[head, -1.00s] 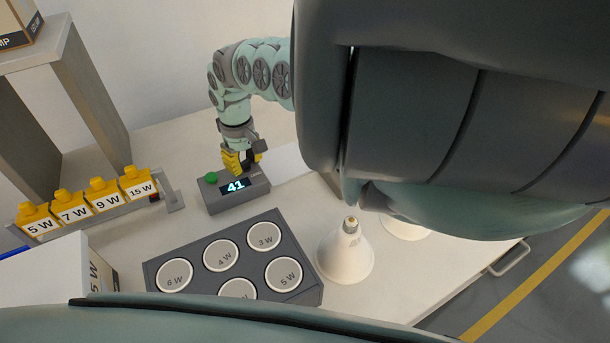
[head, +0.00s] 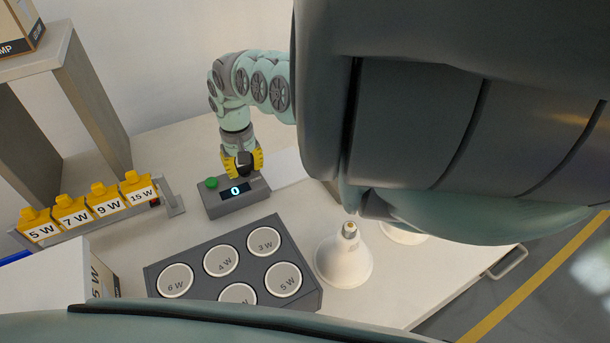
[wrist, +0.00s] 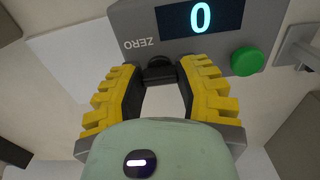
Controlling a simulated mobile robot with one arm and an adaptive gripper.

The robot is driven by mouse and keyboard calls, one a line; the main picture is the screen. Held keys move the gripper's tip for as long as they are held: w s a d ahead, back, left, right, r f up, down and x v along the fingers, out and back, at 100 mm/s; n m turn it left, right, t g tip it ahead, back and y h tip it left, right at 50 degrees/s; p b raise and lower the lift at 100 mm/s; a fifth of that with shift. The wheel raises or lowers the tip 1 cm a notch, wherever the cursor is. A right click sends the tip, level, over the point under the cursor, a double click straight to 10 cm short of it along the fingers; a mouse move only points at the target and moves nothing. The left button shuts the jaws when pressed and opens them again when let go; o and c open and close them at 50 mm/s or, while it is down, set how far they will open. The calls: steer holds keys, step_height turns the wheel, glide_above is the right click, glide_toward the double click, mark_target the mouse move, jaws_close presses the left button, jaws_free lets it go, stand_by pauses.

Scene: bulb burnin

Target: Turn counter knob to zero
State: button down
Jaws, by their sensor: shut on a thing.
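The counter (head: 237,204) is a grey box on the table with a lit display (head: 235,189) that reads 0. The display also shows in the wrist view (wrist: 200,17), beside the printed word ZERO. A green button (wrist: 247,61) stands next to the display. My gripper (head: 243,170) is over the back right part of the counter. In the wrist view its yellow-ridged fingers (wrist: 159,78) are shut on the dark counter knob (wrist: 159,66), at the box's edge. The fingers hide most of the knob in the head view.
A grey tray (head: 210,292) with several round wattage-marked sockets lies in front of the counter. A white bulb (head: 343,260) stands right of it. Yellow wattage-marked blocks (head: 75,217) sit on a rail at left. A white box (head: 50,272) is at front left.

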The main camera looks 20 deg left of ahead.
mark_target(245, 166)
steer(key=c, duration=0.6)
jaws_free()
step_height(245, 166, up, 12)
steer(key=shift+w, duration=0.1)
stand_by(0.6)
